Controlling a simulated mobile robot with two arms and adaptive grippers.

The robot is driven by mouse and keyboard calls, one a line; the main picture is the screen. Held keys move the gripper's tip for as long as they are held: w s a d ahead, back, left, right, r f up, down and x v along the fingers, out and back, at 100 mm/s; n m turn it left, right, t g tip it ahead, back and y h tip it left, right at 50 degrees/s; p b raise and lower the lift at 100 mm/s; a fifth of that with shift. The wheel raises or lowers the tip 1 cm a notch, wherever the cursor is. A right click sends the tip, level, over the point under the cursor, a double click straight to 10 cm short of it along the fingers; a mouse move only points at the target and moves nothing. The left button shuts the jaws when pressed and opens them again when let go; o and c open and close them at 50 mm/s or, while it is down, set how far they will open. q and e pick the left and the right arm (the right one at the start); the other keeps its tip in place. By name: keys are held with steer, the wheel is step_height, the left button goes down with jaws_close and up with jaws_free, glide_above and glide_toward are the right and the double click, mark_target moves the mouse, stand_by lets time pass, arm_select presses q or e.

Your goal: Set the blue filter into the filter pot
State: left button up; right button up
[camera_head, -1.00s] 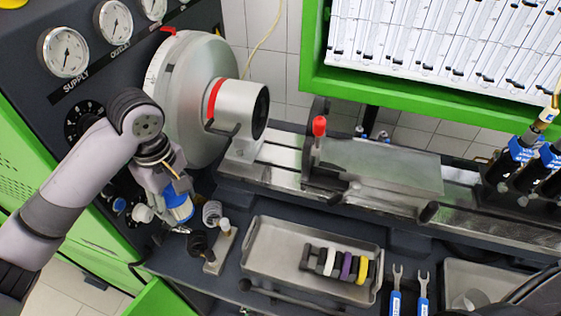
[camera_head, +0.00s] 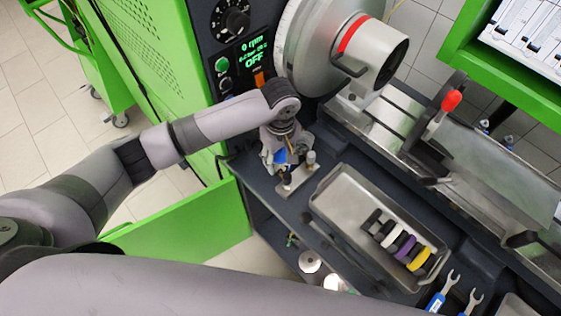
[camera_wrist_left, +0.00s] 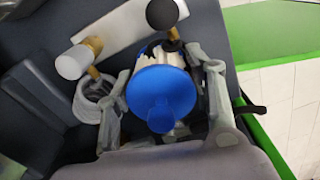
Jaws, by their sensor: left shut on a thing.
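My left gripper (camera_head: 281,152) is shut on the blue filter (camera_head: 280,156) above the dark bench shelf, beside a small metal plate. In the left wrist view the blue filter (camera_wrist_left: 160,92) shows its round blue end and stepped knob to the camera, with a finger on either side. Its far end is hidden. A grey round cup with a dark opening (camera_wrist_left: 91,104), possibly the filter pot, stands just left of the left finger. I cannot tell whether the filter touches anything below. My right gripper is out of view.
The metal plate (camera_wrist_left: 125,25) carries a white-capped post (camera_wrist_left: 73,62) and a black ball knob (camera_wrist_left: 162,13) close to the filter. A steel tray (camera_head: 345,205) with coloured rings lies to the right. An open green drawer or door (camera_head: 190,222) is below.

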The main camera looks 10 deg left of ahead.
mark_target(280, 164)
arm_select(q)
steer(key=shift+f, duration=1.75)
steer(key=o, duration=1.2)
steer(key=shift+f, duration=0.1)
